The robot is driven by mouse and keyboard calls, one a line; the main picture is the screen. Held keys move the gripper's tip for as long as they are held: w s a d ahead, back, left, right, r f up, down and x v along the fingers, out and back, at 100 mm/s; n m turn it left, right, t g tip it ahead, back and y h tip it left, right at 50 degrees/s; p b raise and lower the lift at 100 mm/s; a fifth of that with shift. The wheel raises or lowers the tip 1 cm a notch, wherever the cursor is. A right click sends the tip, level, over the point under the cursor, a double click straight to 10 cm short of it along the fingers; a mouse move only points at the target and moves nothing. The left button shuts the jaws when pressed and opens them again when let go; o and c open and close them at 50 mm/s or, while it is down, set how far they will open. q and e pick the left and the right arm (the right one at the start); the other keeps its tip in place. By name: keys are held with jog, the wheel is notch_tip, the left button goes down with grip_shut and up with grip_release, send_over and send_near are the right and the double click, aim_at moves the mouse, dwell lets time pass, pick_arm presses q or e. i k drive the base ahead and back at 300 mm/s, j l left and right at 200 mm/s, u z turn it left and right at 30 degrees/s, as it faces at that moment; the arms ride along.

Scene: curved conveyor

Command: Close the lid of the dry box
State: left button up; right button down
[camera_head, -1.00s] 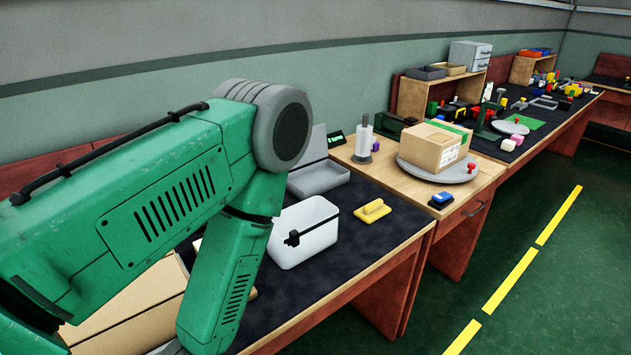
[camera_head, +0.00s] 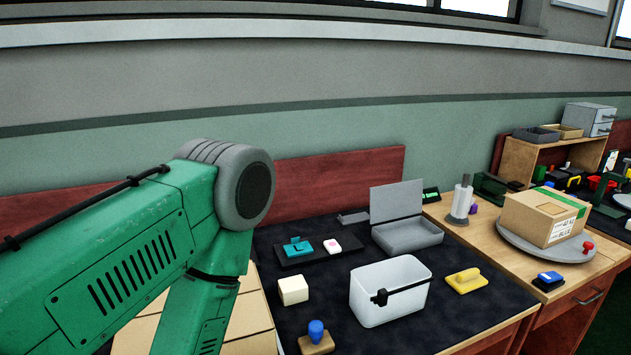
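A grey shallow box (camera_head: 410,238), which looks like the dry box, sits on the dark mat of the near bench. Its flat lid (camera_head: 396,201) stands up, open, at the back edge. My green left arm comes in from the left and bends down at the front left, with its gripper out of frame. It is well to the left of the grey box. My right gripper is not in view.
A white open bin (camera_head: 365,308) with a black clip stands in front of the grey box. A yellow tool (camera_head: 467,281), a cream block (camera_head: 293,290), a blue-knobbed stamp (camera_head: 316,338) and a black tray (camera_head: 290,256) lie around. A cardboard box (camera_head: 545,217) stands right.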

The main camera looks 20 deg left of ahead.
aim_at(388, 202)
jog(key=i+l+u, duration=0.1)
jog(key=u, duration=0.3)
jog(key=l+u, duration=0.4)
jog(key=i+l+u, duration=0.1)
jog(key=u, duration=0.3)
jog(key=l+u, duration=0.3)
jog(key=u, duration=0.15)
jog(key=l+u, duration=0.25)
jog(key=u, duration=0.15)
